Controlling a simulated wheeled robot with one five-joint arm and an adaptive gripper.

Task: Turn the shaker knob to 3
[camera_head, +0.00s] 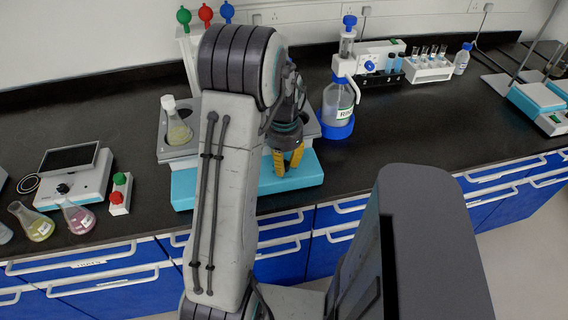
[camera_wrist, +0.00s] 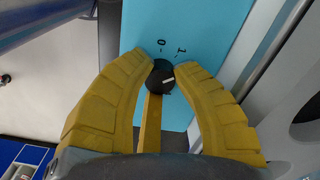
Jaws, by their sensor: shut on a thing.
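The shaker (camera_head: 188,192) has a blue front and a grey top and stands near the counter's front edge. The marks 0 and 1 show beyond the knob; the other marks are hidden or unreadable. My gripper's yellow fingers (camera_head: 287,161) point down at the shaker's front in the head view. In the wrist view my gripper (camera_wrist: 161,70) is shut on the knob, one finger on each side.
A flask (camera_head: 178,128) stands on the left part of the shaker top. A bottle with a blue-topped dispenser (camera_head: 338,105) stands close on the right. A small red-and-green-button box (camera_head: 120,195) and a balance (camera_head: 75,180) are to the left.

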